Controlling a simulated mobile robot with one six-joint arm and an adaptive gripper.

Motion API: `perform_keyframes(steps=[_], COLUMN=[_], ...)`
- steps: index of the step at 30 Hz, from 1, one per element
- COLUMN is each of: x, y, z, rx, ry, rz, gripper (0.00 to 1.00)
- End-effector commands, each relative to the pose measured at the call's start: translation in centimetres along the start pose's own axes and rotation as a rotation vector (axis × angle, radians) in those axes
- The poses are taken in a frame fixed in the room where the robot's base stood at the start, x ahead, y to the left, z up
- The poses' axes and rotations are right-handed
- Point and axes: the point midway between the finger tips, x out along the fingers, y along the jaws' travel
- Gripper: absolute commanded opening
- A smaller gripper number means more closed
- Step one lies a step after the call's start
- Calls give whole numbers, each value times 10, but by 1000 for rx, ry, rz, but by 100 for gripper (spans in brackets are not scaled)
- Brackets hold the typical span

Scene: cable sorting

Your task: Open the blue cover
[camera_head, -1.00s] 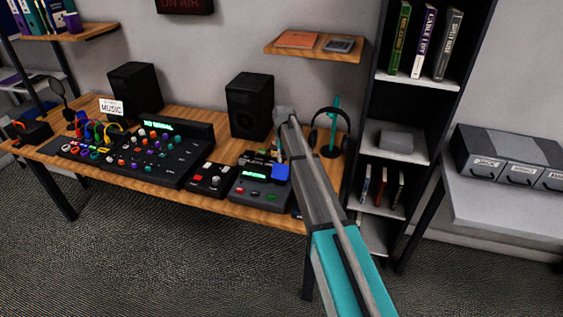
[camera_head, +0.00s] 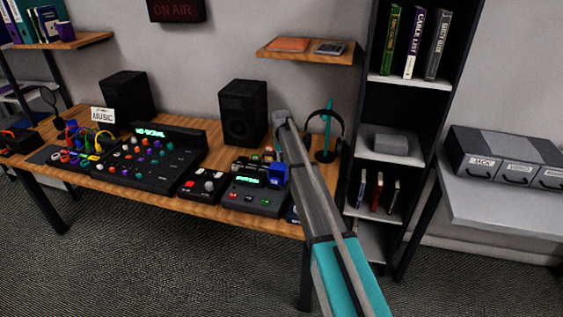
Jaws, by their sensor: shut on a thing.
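The blue cover (camera_head: 277,174) is a small blue block at the right rear of a dark grey device (camera_head: 252,199) with a green display and a few coloured buttons. My arm reaches in from the lower right, its elbow above the desk. My gripper (camera_head: 266,162) is small and dark, partly hidden behind my arm, down at the cover. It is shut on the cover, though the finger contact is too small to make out. I cannot tell how far the cover is tilted.
A small box with knobs (camera_head: 202,184) and a large mixer (camera_head: 150,160) stand left of the device. A black speaker (camera_head: 243,112) is behind it. Headphones on a teal stand (camera_head: 326,135) are to the right, near a dark shelf unit (camera_head: 392,146).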

Motion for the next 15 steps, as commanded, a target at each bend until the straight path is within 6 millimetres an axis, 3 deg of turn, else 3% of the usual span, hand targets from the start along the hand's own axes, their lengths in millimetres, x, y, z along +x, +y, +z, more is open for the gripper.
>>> perform_keyframes(steps=[3,15], x=[10,13], y=[4,7], z=[6,8], rx=[3,6], ry=[-12,-12], rz=[5,7], gripper=[0,0])
